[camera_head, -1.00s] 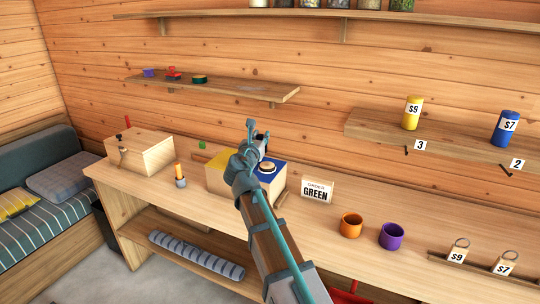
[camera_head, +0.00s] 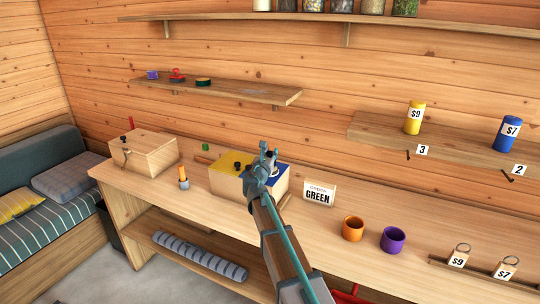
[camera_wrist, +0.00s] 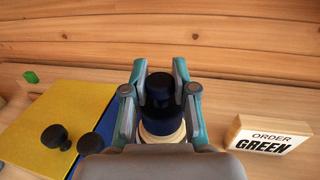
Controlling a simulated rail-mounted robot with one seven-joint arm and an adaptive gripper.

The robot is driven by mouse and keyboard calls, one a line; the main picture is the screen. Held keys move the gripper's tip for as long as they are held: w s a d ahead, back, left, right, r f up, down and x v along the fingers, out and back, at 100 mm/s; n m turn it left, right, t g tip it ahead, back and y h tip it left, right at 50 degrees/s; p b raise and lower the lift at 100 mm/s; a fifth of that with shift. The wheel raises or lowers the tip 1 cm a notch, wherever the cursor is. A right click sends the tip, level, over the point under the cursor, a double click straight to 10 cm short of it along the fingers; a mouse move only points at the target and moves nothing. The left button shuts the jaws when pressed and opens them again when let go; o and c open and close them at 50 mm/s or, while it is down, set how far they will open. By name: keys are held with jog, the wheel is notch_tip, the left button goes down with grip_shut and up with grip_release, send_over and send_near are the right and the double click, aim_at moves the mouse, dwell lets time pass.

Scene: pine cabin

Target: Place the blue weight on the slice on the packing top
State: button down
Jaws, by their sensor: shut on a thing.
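My gripper (camera_wrist: 160,85) is shut on the dark knob of a weight (camera_wrist: 159,92); its lower disc looks navy blue. A pale round slice (camera_wrist: 163,137) shows directly below the weight in the wrist view; I cannot tell whether they touch. In the head view my gripper (camera_head: 266,158) is over the blue part of the packing top (camera_head: 284,174), hiding the weight and slice. The packing top's yellow part (camera_head: 223,178) lies to the left.
An order sign reading GREEN (camera_head: 318,193) stands right of the packing top. Orange (camera_head: 353,227) and purple (camera_head: 393,239) cups stand farther right. A small green block (camera_head: 205,147) lies behind. A wooden box (camera_head: 145,153) and an orange-topped holder (camera_head: 184,178) stand left.

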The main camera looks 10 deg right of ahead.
jog(key=shift+f, duration=0.4)
jog(key=shift+f, duration=0.2)
jog(key=c, duration=0.9)
grip_release()
jog(key=shift+r, duration=0.15)
jog(key=shift+s+r, duration=0.1)
jog(key=b+v, duration=0.2)
jog(key=v, duration=1)
